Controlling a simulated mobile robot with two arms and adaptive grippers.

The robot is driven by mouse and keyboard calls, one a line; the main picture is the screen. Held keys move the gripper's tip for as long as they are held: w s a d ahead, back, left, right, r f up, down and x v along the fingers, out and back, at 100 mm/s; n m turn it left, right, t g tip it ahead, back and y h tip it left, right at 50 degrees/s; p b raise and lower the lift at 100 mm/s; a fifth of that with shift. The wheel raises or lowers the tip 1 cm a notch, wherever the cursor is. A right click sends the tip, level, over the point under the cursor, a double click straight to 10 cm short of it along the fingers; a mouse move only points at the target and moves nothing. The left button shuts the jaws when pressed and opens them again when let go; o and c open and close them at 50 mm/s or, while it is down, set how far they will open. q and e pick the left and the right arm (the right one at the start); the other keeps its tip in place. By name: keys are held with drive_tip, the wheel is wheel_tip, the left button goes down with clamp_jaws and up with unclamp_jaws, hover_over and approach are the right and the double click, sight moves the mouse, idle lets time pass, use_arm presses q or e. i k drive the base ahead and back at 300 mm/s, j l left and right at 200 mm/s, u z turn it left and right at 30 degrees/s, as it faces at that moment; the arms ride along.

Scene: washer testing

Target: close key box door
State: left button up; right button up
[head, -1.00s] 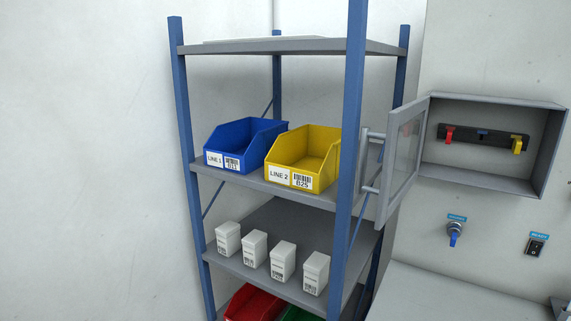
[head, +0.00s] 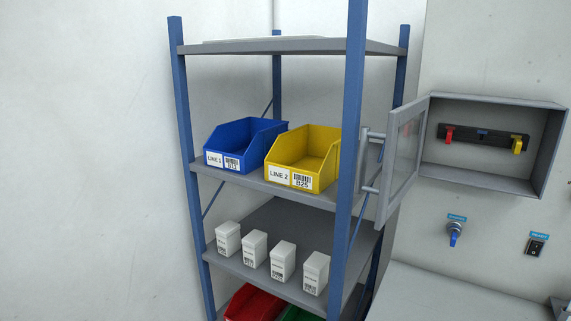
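The key box (head: 550,150) is a grey wall box at the right of the head view. The key box door (head: 401,160) is a grey frame with a clear pane, hinged on the box's left side. It stands swung wide open toward me, with a bar handle (head: 367,160) on its outer face, close to the shelf post. Neither of my grippers is in view.
A blue-post shelf (head: 349,150) stands left of the door, holding a blue bin (head: 243,143), a yellow bin (head: 305,155) and several white boxes (head: 283,261).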

sight(398, 117)
drive_tip(key=i+j, duration=0.25)
drive_tip(key=i, duration=0.2)
drive_tip(key=i+j, duration=0.25)
drive_tip(key=i, duration=0.2)
drive_tip(key=z, duration=0.4)
drive_tip(key=i+j+z, duration=0.1)
drive_tip(key=z, duration=0.65)
drive_tip(key=j+z, duration=0.15)
drive_tip(key=z, duration=0.25)
drive_tip(key=i, duration=0.05)
